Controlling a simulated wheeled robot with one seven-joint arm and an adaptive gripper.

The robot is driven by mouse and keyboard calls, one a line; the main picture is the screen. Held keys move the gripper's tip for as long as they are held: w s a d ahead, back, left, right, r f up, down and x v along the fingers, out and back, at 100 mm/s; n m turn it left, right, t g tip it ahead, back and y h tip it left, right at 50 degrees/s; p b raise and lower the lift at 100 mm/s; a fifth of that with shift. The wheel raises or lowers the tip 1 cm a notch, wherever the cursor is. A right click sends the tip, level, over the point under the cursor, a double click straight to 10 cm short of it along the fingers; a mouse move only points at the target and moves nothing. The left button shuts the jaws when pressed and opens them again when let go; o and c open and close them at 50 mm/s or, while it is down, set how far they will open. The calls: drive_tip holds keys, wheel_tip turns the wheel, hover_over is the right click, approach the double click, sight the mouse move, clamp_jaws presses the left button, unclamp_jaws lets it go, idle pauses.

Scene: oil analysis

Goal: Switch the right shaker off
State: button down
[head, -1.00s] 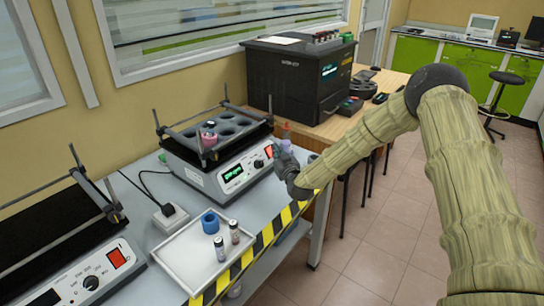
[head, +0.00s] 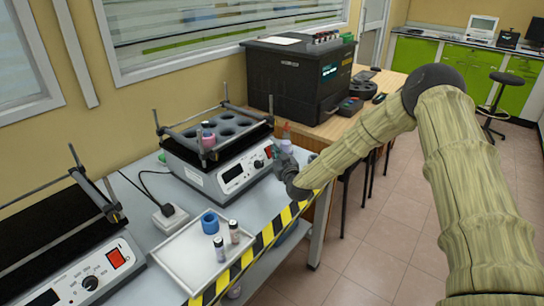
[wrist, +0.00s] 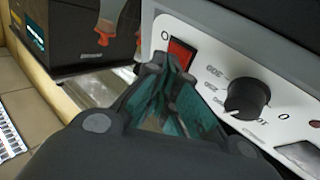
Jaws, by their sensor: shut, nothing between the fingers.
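The right shaker (head: 205,180) stands on the bench with a dark rack on top and a white front panel. Its display (head: 233,173) is dark in the head view. In the wrist view its red rocker switch (wrist: 182,52) sits on the panel, left of the black knob (wrist: 248,98). My gripper (wrist: 170,62) is shut and empty, with its fingertips at the switch and partly covering its lower part; I cannot tell whether they touch it. In the head view my gripper (head: 283,158) is at the right end of the shaker's front panel.
The left shaker (head: 85,260) stands at the near left. A white tray (head: 185,268) with a blue ring and two vials lies between the shakers. A large black machine (head: 290,85) stands behind right.

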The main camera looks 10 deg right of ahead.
drive_tip(key=shift+s+d+r, duration=0.35)
drive_tip(key=shift+s+r, duration=0.05)
drive_tip(key=shift+s, duration=0.1)
drive_tip(key=shift+p, duration=0.3)
drive_tip(key=s+d+r+p, duration=0.2)
drive_tip(key=s, duration=0.1)
drive_tip(key=shift+s+d+r, duration=0.1)
drive_tip(key=shift+d+r, duration=0.2)
drive_tip(key=shift+r, duration=0.1)
